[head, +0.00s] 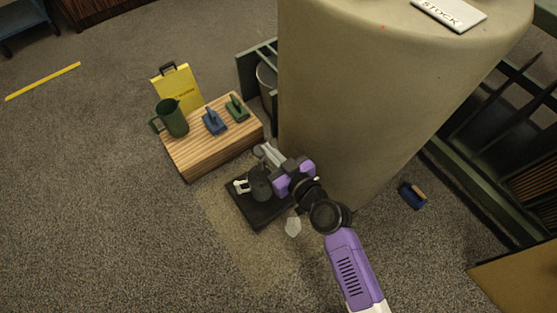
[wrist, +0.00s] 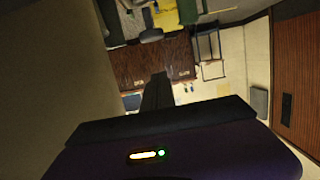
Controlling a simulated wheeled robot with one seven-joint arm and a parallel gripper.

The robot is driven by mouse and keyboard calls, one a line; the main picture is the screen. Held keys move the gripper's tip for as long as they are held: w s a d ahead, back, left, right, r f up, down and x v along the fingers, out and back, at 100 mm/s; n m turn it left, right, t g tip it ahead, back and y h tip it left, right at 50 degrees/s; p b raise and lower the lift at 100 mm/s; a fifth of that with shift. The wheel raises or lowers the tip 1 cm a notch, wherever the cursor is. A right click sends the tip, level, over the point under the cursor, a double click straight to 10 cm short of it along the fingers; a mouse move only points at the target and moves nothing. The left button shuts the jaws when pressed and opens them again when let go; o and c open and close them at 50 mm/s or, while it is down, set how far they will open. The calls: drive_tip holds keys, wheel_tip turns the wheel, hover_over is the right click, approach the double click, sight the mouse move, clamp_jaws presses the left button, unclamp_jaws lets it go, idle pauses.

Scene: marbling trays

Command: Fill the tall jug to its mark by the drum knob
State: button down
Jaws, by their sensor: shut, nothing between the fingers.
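The large beige drum (head: 385,100) stands upright at centre right, with a STOCK plate on top. A dark round vessel (head: 260,186), which looks like a jug with a pale handle, stands on a black mat (head: 262,216) at its foot. A green jug (head: 173,121) stands on a wooden crate to the left. My gripper (head: 267,156) is low beside the drum, above and close to the dark vessel. Its shut fingers also show in the wrist view (wrist: 157,92), with nothing between them. I cannot make out the drum knob, the jug's mark or any liquid level.
The wooden crate (head: 205,153) also bears a blue tool (head: 214,123) and a green tool (head: 237,109). A yellow board (head: 178,88) stands behind it. A blue block-like thing (head: 411,196) lies right of the drum, near dark green racks (head: 490,130). Carpet at left is clear.

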sight(260, 151)
drive_tip(key=shift+w+a+f+b, duration=0.3)
drive_tip(key=shift+w+f+b, duration=0.15)
drive_tip(key=shift+f, duration=0.35)
drive_tip(key=shift+w+a+f+b, duration=0.3)
drive_tip(key=shift+f+b, duration=0.2)
drive_tip(key=shift+f, duration=0.25)
drive_tip(key=shift+w+a+f+b, duration=0.25)
drive_tip(key=shift+w+f+b, duration=0.25)
drive_tip(key=shift+f, duration=0.3)
